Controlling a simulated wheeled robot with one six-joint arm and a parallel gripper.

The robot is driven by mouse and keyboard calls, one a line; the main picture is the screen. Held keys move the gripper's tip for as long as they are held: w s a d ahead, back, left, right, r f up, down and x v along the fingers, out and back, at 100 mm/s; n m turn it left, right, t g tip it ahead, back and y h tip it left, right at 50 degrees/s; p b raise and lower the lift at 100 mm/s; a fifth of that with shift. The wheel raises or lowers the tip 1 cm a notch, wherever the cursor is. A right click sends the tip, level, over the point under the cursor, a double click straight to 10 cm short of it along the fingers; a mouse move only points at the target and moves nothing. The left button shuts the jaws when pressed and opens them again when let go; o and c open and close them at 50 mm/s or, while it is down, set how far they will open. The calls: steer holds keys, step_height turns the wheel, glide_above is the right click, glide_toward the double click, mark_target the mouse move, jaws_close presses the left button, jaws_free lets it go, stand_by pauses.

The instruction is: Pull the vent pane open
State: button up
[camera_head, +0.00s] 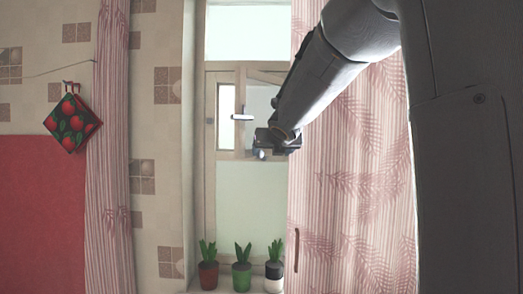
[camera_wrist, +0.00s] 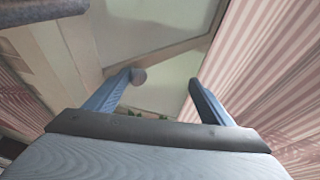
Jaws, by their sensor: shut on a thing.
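The vent pane (camera_head: 262,98) is in the window's middle section in the head view. It stands ajar, its top rail slanting and a bright gap showing at its left. A pale lever handle (camera_head: 242,117) sits on its left edge. My gripper (camera_head: 262,152) is at the pane's lower part, below and right of the handle. In the wrist view its blue fingers (camera_wrist: 168,82) stand well apart, with a grey round knob-like piece at the left fingertip. The gripper is shut on the vent pane, but the exact contact is unclear.
Three potted plants, red (camera_head: 208,275), green (camera_head: 242,276) and black-and-white (camera_head: 274,275), stand on the sill below. A striped curtain (camera_head: 345,200) hangs close on the right, behind my arm. Another curtain (camera_head: 110,200) and a potholder (camera_head: 72,123) are at left.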

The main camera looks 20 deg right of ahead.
steer(key=shift+d+f+g, duration=0.1)
steer(key=shift+f+g, duration=0.2)
steer(key=shift+f, duration=0.25)
steer(key=shift+c, duration=1)
steer(key=shift+a+r, duration=0.1)
steer(key=shift+a, duration=0.2)
steer(key=shift+c, duration=1.2)
steer(key=p+v, duration=0.1)
steer(key=v, duration=0.7)
steer(key=shift+a+r, duration=0.3)
steer(key=shift+w, duration=0.15)
